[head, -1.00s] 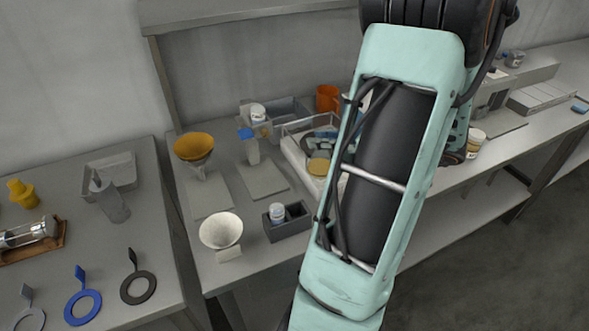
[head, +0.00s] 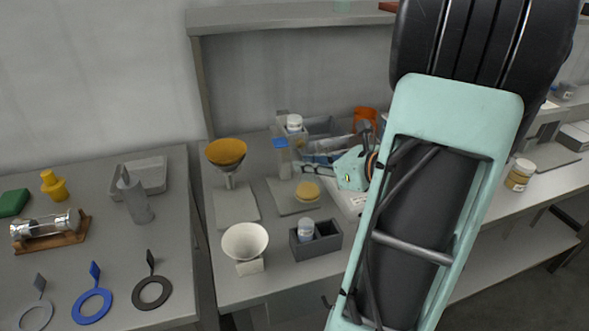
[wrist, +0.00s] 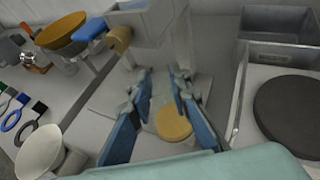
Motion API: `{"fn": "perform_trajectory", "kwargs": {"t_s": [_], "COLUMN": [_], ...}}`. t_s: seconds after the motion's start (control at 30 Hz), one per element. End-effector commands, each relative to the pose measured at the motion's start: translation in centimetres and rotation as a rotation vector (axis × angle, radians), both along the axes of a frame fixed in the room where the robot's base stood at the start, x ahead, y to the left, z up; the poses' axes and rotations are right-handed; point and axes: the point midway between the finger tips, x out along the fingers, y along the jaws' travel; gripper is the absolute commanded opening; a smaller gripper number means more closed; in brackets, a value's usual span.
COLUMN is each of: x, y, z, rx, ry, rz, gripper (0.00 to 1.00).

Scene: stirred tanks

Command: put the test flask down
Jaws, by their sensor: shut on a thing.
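The test flask is a clear vessel with a tan round part (head: 307,190), which also shows in the wrist view (wrist: 173,123). Its clear walls are hard to make out. My gripper (head: 308,162) is shut on it. In the wrist view the blue-grey fingers (wrist: 160,82) stand on both sides of the clear body. The flask is over the grey plate (head: 284,206) in front of the blue-topped stand (head: 282,158). I cannot tell whether its base touches the plate.
An orange funnel (head: 226,152) on a stand is to the left. A white bowl (head: 245,241) and a grey box with a small jar (head: 315,240) are in front. A tray with a dark disc (wrist: 288,112) lies to the right in the wrist view.

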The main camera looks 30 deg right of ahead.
Motion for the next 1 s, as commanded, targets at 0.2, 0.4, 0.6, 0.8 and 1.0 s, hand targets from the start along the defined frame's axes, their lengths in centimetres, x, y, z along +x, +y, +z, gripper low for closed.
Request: {"fn": "perform_trajectory", "kwargs": {"t_s": [0.2,0.4,0.6,0.8,1.0], "x": [1.9,4.1,4.4,4.4,4.4], "y": [0.5,1.2,1.2,1.2,1.2], "z": [-1.0,-2.9,-3.0,-3.3,-3.4], "rx": [0.002,0.002,0.0,0.0,0.001], "ry": [-0.001,0.001,-0.001,-0.001,0.0], "rz": [0.001,0.0,-0.001,-0.001,-0.001], "gripper": [0.0,0.0,0.0,0.0,0.32]}}
